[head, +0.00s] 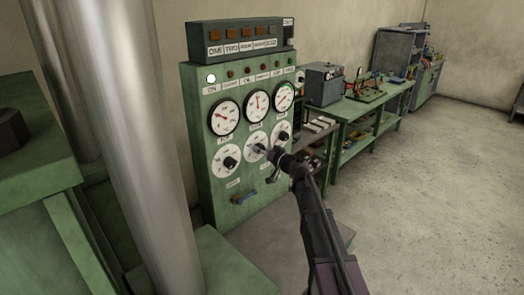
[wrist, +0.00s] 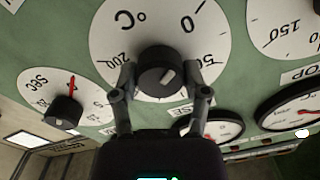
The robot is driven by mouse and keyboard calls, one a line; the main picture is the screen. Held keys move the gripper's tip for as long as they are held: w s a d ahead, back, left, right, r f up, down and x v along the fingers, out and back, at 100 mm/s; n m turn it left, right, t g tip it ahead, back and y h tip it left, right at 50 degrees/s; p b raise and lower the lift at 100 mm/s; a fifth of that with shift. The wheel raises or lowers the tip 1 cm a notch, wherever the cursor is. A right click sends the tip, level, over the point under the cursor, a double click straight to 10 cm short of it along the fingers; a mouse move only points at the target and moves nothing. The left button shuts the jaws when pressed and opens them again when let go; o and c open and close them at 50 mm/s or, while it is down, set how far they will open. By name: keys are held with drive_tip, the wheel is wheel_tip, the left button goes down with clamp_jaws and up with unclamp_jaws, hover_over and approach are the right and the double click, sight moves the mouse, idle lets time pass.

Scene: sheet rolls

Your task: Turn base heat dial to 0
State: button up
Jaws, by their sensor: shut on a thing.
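The base heat dial is the middle of three white dials in the lower row on the green panel. Its white face (wrist: 120,35), marked °C with 0, 50 and 200 legible, appears upside down in the wrist view; it also shows in the head view (head: 252,139). Its black knob (wrist: 152,82) has a short white mark right of its centre. I cannot tell which number the mark indicates. My gripper (wrist: 159,70) is shut on the knob, one finger on each side. In the head view my gripper (head: 270,153) partly hides this dial.
A neighbouring dial with a black knob (wrist: 62,110) and red pointer, marked Sec, is close at left in the wrist view. The TOP dial (wrist: 285,25) is at right. Gauges (head: 224,117) sit above. A green bench (head: 350,108) stands right; the floor (head: 430,190) is clear.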

drive_tip(key=shift+w, duration=0.1)
drive_tip(key=o, duration=1.1)
drive_tip(key=shift+o, duration=0.2)
drive_tip(key=v, duration=1.2)
